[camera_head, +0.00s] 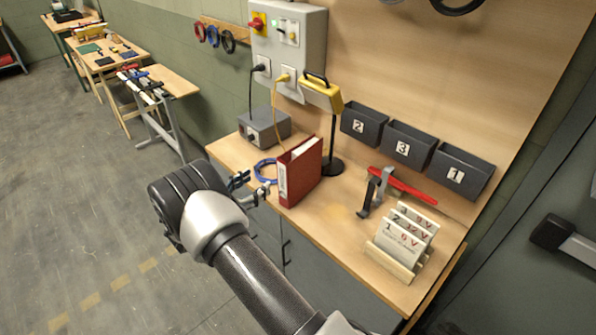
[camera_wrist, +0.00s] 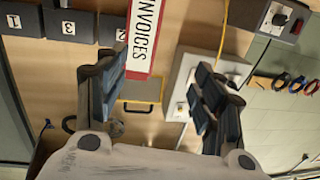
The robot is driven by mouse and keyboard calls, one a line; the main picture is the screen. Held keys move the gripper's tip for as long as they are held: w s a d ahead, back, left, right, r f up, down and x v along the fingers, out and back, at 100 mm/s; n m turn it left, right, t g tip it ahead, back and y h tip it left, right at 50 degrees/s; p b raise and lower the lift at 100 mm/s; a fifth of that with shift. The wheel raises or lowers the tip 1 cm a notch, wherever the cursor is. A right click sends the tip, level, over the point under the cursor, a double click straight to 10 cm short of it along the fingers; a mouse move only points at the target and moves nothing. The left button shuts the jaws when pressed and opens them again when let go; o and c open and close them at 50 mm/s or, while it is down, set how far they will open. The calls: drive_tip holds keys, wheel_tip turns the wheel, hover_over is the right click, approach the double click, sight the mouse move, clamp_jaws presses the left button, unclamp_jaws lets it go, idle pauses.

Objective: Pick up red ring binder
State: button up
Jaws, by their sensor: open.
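The red ring binder (camera_head: 304,175) stands upright on the wooden workbench (camera_head: 330,222), with its white-labelled spine towards my arm. In the wrist view the binder (camera_wrist: 133,40) shows at the top, its white label reading "INVOICES". My gripper (camera_head: 251,187) is open and empty, just left of the binder in the head view. In the wrist view the binder's lower end lies close to the left finger, and the gap between the fingers (camera_wrist: 160,85) shows the yellow lamp behind. I cannot tell whether that finger touches the binder.
A clamp (camera_head: 375,192) and a card holder (camera_head: 396,262) are on the right. Bench surface is free right of the binder.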

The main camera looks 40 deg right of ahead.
sight(281, 174)
drive_tip(key=shift+g+h, duration=0.3)
drive_tip(key=shift+g, duration=0.2)
drive_tip(key=d, duration=0.4)
drive_tip(key=d+b, duration=0.1)
drive_tip(key=d, duration=0.3)
drive_tip(key=d+f, duration=0.1)
drive_tip(key=d, duration=0.3)
drive_tip(key=shift+s+d+f+b, duration=0.1)
drive_tip(key=shift+d+b, duration=0.05)
drive_tip(key=shift+b, duration=0.15)
drive_tip(key=shift+w+d+b, duration=0.15)
drive_tip(key=shift+d+b, duration=0.15)
drive_tip(key=shift+d, duration=1.05)
drive_tip(key=shift+w+d+b, duration=0.1)
drive_tip(key=shift+d+b, duration=0.15)
drive_tip(key=shift+d, duration=1.05)
drive_tip(key=shift+c, duration=0.2)
clamp_jaws()
drive_tip(key=shift+r, duration=0.2)
